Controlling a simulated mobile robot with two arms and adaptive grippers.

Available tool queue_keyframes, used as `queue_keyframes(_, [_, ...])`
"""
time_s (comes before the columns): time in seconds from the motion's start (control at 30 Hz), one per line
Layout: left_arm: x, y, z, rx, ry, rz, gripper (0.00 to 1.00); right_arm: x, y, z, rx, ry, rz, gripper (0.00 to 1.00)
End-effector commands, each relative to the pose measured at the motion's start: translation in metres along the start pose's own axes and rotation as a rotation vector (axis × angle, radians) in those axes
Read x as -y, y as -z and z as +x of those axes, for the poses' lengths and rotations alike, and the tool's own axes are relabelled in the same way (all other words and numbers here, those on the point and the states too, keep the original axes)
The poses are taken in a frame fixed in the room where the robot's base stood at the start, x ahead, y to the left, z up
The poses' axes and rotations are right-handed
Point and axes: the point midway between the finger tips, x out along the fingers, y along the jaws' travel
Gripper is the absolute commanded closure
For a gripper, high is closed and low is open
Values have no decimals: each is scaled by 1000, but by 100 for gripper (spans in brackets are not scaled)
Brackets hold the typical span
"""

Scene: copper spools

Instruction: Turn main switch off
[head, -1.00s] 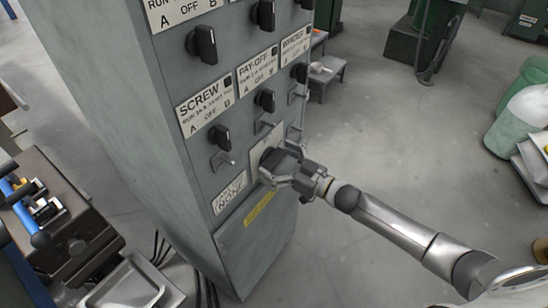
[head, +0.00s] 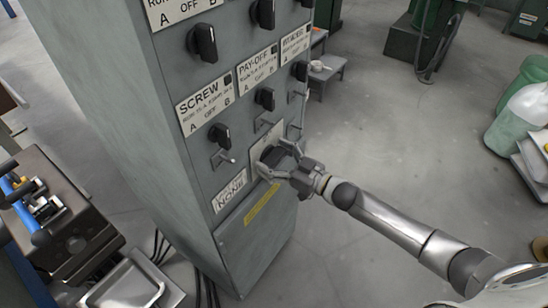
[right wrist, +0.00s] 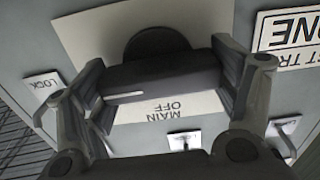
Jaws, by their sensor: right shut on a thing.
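The main switch is a black knob on a pale plate, low on the front of the grey cabinet. In the head view my right gripper (head: 276,160) is at this knob, which is partly hidden by the fingers. In the right wrist view the fingers are on both sides of the main switch knob (right wrist: 165,72), shut on its bar. A white line on the bar points left in that view. The plate (right wrist: 170,108) below it reads "MAIN OFF", upside down. My left gripper is not in view.
Other black knobs, such as the screw switch (head: 220,136), and small metal toggles (head: 223,157) sit above on the cabinet (head: 130,130). A bench with tools (head: 60,215) stands at the left. Open floor (head: 400,140) lies to the right.

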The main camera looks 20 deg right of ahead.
Motion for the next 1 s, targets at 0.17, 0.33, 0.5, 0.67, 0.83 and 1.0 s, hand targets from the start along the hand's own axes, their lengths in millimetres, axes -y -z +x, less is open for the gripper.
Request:
queue_keyframes(0.17, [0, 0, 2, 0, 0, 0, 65, 1, -1, 0, 0, 1, -83, 42])
queue_keyframes(0.33, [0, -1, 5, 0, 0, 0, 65, 2, -1, 0, -2, 1, -215, 42])
queue_keyframes(0.5, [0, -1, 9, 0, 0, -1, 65, 2, -1, 0, -2, 1, -376, 42])
queue_keyframes(0.67, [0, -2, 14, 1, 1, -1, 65, 3, -2, 0, -2, 0, -528, 42])
queue_keyframes(0.83, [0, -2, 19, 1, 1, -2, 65, 4, -3, 0, -1, 0, -690, 42])
queue_keyframes(1.0, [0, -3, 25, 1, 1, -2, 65, 5, -4, 0, -2, 1, -851, 42])
